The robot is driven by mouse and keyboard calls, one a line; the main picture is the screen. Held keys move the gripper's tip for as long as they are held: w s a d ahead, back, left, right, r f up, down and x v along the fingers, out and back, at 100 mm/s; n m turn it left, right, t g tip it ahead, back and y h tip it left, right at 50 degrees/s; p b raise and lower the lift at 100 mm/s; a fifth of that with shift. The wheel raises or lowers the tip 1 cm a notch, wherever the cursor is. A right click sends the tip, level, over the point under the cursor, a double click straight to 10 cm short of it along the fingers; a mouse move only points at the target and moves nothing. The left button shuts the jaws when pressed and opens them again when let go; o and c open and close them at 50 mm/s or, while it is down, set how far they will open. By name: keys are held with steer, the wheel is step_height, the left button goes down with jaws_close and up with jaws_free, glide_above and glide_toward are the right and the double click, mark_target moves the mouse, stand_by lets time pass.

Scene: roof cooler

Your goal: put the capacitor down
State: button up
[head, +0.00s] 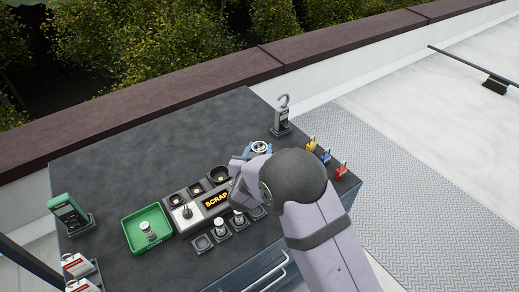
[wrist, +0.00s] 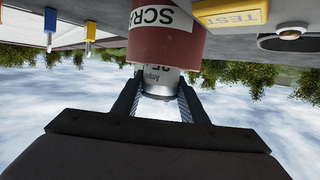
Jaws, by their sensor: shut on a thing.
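My gripper (wrist: 158,84) is shut on the capacitor (wrist: 164,77), a silver cylinder with dark printed letters. In the wrist view, which looks upside down, its far end goes out of sight at the rim of a dark red bin (wrist: 160,46) with a SCRAP label. I cannot tell how deep it is inside. In the head view my gripper (head: 240,173) is over the right part of the dark bench (head: 120,155). My arm hides the red bin there. A green tray (head: 132,245) holds another silver cylinder (head: 148,231).
A blue-edged round item (head: 260,147) and a grey hooked meter (head: 283,117) stand behind. Coloured tools (head: 325,156) sit at right. The back left is clear.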

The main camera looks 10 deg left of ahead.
steer(key=shift+f+b, duration=0.3)
steer(key=shift+f, duration=0.2)
steer(key=o, duration=1.2)
steer(key=shift+r+p, duration=0.6)
steer(key=shift+r, duration=0.2)
steer(key=b+v, duration=0.2)
steer(key=v, duration=1)
steer(key=shift+f, duration=0.15)
